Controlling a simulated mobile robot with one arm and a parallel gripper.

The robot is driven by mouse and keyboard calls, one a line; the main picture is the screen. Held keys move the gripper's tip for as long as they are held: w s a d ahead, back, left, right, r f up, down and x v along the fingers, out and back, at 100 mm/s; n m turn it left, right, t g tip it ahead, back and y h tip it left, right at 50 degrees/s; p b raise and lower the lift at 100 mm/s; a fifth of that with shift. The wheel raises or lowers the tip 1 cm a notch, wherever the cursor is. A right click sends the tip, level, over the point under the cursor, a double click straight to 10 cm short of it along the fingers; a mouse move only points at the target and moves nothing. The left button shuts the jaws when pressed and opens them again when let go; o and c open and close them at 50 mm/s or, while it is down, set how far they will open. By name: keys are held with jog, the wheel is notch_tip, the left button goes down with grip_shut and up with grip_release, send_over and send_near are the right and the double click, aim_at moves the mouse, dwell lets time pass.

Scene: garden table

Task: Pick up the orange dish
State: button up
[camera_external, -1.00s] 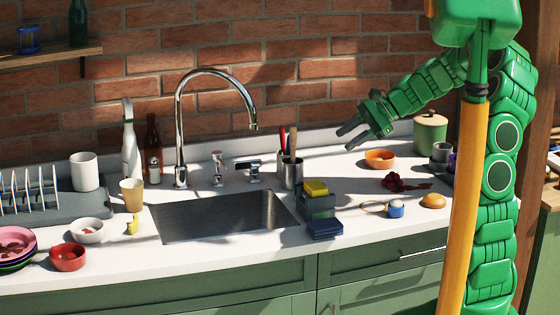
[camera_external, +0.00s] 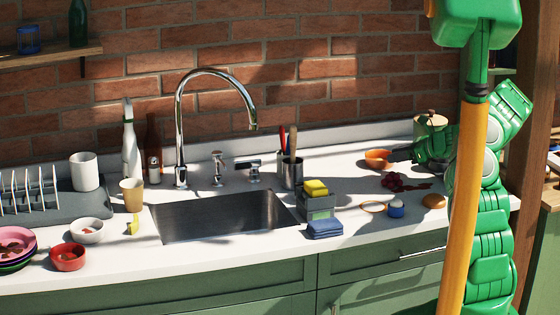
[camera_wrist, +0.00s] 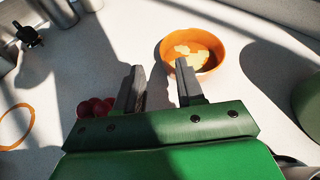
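The orange dish (camera_external: 376,160) stands on the white worktop at the right of the sink in the external view, its right side partly hidden by my gripper (camera_external: 398,155). In the wrist view the orange dish (camera_wrist: 215,66) is a round bowl with pale yellow patches or pieces inside. My gripper (camera_wrist: 160,66) is open and empty, its two dark fingers apart. The right fingertip overlaps the dish's near rim in this view; the left fingertip is left of the dish. I cannot tell whether either finger touches it.
Dark red berries (camera_wrist: 95,107) lie left of my fingers. An orange ring (camera_wrist: 14,128) is farther left. A green canister (camera_external: 430,125) stands behind my gripper. A utensil cup (camera_external: 291,172) and the sink (camera_external: 222,215) are to the left.

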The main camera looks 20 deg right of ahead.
aim_at(380, 171)
jog(key=shift+w+d+f, duration=0.15)
jog(key=shift+w+f, duration=0.1)
jog(key=shift+w, duration=0.1)
jog(key=shift+x, duration=3)
jog(key=shift+w+a+f, duration=0.2)
jog(key=shift+w+a, duration=0.2)
jog(key=shift+a, duration=0.1)
jog(key=shift+c, duration=0.4)
grip_shut()
